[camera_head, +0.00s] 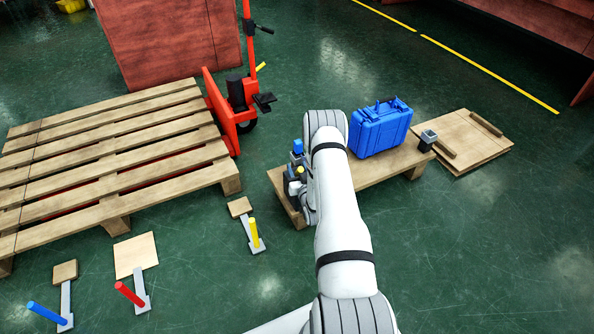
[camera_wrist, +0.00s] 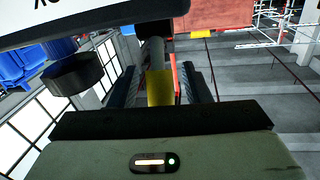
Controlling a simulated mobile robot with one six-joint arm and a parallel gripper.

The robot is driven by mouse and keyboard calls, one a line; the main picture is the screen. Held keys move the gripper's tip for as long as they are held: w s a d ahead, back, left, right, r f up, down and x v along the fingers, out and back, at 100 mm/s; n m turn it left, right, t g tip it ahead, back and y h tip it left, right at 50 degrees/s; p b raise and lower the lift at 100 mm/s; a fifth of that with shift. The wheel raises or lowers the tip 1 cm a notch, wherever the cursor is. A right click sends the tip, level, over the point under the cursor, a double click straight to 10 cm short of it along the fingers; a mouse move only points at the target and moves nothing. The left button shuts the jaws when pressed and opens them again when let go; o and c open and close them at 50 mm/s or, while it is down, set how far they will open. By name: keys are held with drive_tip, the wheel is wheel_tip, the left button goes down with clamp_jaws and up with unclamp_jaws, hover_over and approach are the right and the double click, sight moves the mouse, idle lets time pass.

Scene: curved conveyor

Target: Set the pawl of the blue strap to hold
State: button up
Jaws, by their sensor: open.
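My gripper (camera_wrist: 160,85) shows in the wrist view with its two dark fingers apart. A yellow piece (camera_wrist: 160,88) stands in the gap between them; I cannot tell whether either finger touches it. In the head view my arm hides most of the gripper, at the left end of a low wooden bench (camera_head: 388,170). A small blue block (camera_head: 298,146) and dark parts with a little yellow show there, beside my wrist. No blue strap or pawl can be clearly made out. A dark round part (camera_wrist: 75,73) is left of the fingers in the wrist view.
A blue case (camera_head: 381,128) and a small dark device (camera_head: 428,139) are on the bench. Levers with blue (camera_head: 48,313), red (camera_head: 130,294) and yellow (camera_head: 254,233) handles stand on the floor at left. A pallet (camera_head: 110,165) and red pallet jack (camera_head: 222,115) are behind.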

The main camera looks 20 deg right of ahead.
clamp_jaws()
idle(0.4)
